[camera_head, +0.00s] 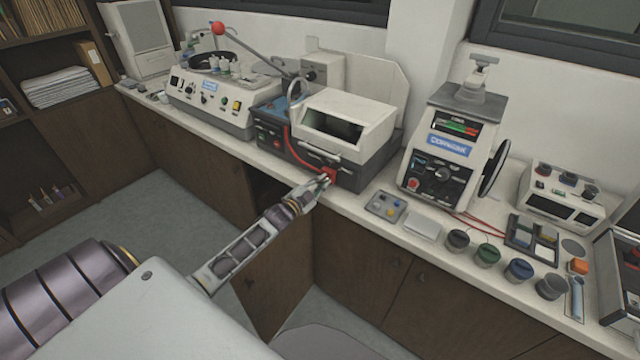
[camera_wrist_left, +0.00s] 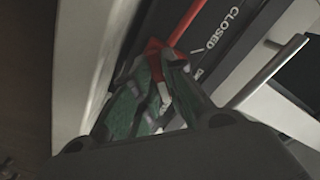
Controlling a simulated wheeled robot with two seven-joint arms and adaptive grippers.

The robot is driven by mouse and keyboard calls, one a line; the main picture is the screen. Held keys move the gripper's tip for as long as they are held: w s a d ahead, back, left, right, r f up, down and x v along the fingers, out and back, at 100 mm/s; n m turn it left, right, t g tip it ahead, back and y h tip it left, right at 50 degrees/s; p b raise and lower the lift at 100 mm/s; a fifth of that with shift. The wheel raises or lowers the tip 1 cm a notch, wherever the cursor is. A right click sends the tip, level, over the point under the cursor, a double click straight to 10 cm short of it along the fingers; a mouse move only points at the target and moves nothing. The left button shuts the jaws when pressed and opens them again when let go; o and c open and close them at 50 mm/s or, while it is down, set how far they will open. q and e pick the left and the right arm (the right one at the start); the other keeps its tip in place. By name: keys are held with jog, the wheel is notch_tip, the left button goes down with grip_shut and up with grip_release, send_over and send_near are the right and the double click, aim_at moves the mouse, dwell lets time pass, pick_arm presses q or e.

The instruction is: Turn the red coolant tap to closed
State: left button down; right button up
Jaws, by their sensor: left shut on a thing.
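The red coolant tap (camera_head: 329,174) sits low on the front of the dark-based machine with the white hood. My left gripper (camera_head: 320,183) reaches it from the front left and is shut on its red part. In the left wrist view the fingers (camera_wrist_left: 166,72) close around the red tap (camera_wrist_left: 153,48), hiding some of it. A white "CLOSED" label (camera_wrist_left: 223,29) is on the dark panel right of the tap. Another label below it is mostly hidden by a finger. The tap's exact angle is hard to tell. My right gripper is not in view.
A red hose (camera_head: 290,150) runs down the machine's front near the tap. A silver bar handle (camera_wrist_left: 268,68) stands out to the right of the fingers. A cabinet door (camera_head: 280,285) stands open below.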

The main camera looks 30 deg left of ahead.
pick_arm(q)
jog(key=shift+f, duration=0.1)
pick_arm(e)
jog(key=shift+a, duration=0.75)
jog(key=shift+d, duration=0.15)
